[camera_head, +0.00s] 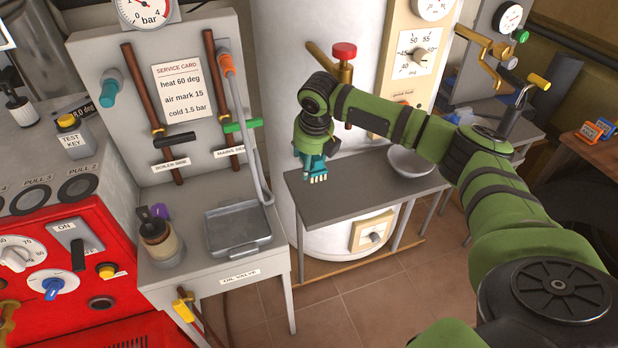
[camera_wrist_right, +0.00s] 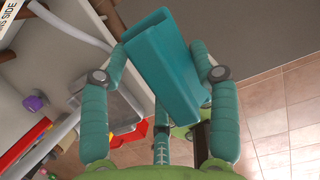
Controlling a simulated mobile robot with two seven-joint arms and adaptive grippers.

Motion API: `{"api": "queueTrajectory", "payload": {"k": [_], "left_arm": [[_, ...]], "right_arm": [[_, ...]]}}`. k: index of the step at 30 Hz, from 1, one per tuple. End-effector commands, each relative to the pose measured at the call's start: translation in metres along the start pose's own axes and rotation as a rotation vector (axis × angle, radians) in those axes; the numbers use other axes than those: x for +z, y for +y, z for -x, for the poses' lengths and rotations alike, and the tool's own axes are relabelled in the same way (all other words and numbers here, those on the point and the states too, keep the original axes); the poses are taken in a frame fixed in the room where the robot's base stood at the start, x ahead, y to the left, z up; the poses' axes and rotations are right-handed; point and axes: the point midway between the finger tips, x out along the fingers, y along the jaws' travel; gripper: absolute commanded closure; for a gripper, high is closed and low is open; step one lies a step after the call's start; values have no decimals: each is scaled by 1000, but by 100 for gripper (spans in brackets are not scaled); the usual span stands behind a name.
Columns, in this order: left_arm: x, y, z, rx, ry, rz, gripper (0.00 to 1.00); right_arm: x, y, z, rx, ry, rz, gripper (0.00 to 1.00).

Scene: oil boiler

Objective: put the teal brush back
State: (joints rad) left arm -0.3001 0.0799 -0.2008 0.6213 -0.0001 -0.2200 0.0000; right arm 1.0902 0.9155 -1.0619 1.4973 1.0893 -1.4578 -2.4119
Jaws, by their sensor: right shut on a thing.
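My right gripper (camera_head: 314,152) is shut on the teal brush (camera_head: 317,170), which points down with its pale bristles lowest. It shows above the left part of the dark grey bench in the head view; I cannot tell the exact height. In the right wrist view the teal brush (camera_wrist_right: 165,55) is a long block lying between the two fingers of the right gripper (camera_wrist_right: 163,68). My left gripper is not in view.
The dark grey bench (camera_head: 350,195) carries a metal bowl (camera_head: 415,160) at its right. A grey tray (camera_head: 238,228) and a brown-and-cream jar (camera_head: 160,243) stand on the white oil valve stand at left. A purple knob (camera_head: 160,211) is beside the jar.

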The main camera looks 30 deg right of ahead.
Motion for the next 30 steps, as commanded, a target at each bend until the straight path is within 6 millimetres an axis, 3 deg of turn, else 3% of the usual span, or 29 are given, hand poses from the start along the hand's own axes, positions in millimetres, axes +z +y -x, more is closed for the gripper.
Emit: {"api": "queueTrajectory", "payload": {"k": [15,28,29,30], "left_arm": [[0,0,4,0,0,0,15],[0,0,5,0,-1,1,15],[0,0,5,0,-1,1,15],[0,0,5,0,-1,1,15]], "right_arm": [[-19,1,-62,-1,1,0,78],[-19,0,-70,-1,2,1,78],[-19,-1,-71,-1,2,1,31],[-19,-1,-70,-1,1,1,15]]}}
